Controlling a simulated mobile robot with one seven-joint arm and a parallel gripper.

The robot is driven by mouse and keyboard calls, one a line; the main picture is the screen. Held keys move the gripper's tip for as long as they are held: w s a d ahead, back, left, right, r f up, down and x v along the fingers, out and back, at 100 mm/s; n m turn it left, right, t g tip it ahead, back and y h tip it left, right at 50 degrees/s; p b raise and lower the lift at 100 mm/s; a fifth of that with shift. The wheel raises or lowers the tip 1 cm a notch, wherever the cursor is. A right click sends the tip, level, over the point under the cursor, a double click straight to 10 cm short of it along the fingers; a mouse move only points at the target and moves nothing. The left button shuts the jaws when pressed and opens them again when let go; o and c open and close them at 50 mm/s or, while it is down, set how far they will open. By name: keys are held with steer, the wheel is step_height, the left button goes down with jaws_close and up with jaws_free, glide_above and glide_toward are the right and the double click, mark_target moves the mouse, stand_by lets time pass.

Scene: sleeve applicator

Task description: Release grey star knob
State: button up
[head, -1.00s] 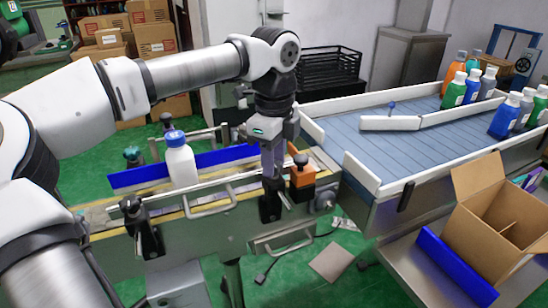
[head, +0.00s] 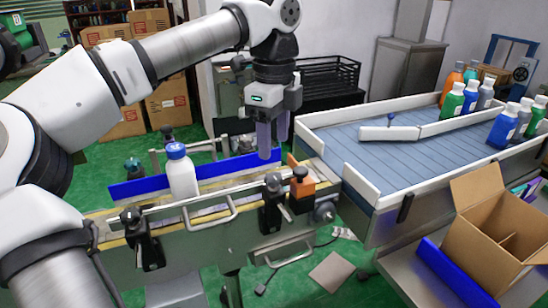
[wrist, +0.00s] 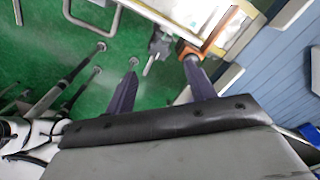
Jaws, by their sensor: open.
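A dark grey knob (head: 272,182) tops a black clamp on the near rail of the conveyor, just left of the orange block (head: 302,189) with its black knob. Its star shape is too small to make out. My gripper (head: 273,145) is open and empty, fingers pointing down, above and behind the knob and apart from it. In the wrist view the two dark fingers are spread (wrist: 163,62), with a grey clamp part (wrist: 160,44) beyond the gap and the orange block (wrist: 187,48) near the right fingertip.
A white bottle with a blue cap (head: 182,172) stands on the narrow conveyor against the blue guide (head: 137,187). Another black clamp (head: 143,240) is at the left of the near rail. The wide blue conveyor (head: 350,150) with several bottles and an open carton (head: 490,225) are at the right.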

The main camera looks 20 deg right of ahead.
step_height(320, 180, up, 6)
steer(key=shift+p, duration=0.3)
stand_by(0.3)
